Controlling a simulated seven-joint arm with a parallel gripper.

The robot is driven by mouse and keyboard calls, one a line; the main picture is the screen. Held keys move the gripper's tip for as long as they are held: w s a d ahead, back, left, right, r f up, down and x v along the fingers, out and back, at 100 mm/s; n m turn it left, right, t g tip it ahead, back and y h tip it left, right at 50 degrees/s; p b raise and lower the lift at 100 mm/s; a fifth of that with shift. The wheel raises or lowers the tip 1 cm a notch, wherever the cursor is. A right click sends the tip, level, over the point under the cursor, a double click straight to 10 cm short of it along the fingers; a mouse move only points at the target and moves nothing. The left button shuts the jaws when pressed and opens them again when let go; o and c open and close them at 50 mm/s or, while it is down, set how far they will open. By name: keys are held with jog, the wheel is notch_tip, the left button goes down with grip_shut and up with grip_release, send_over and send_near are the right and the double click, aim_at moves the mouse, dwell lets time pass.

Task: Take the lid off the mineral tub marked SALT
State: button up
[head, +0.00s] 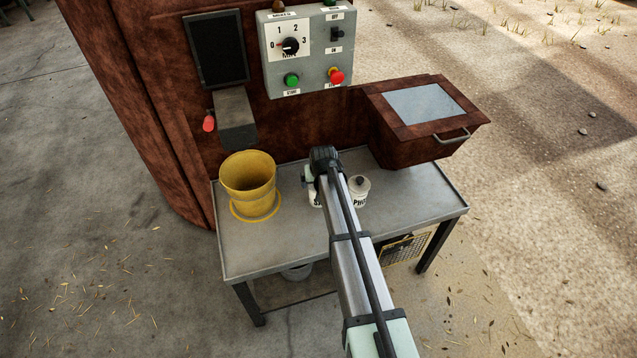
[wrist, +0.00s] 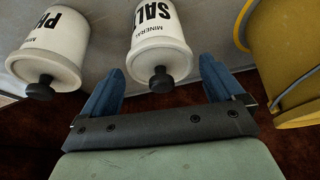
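The white mineral tub marked SALT (wrist: 160,28) is in the upper middle of the wrist view, with its lid (wrist: 146,66) on and a black knob (wrist: 161,83) on top. In the head view the SALT tub (head: 316,198) stands on the metal table, mostly hidden by my arm. My gripper (wrist: 157,70) is open and empty. Its two blue fingers stand apart on either side of the knob and lid; I cannot tell how far above the lid they are.
A second white tub, marked PH (head: 358,192), stands right of the SALT tub on the table (head: 270,246). A yellow bucket (head: 248,180) is at the left. Behind are a control box (head: 310,50) and a brown hopper (head: 425,110). The table's front left is clear.

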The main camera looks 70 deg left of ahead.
jog(key=c, duration=0.7)
jog(key=shift+r, duration=0.1)
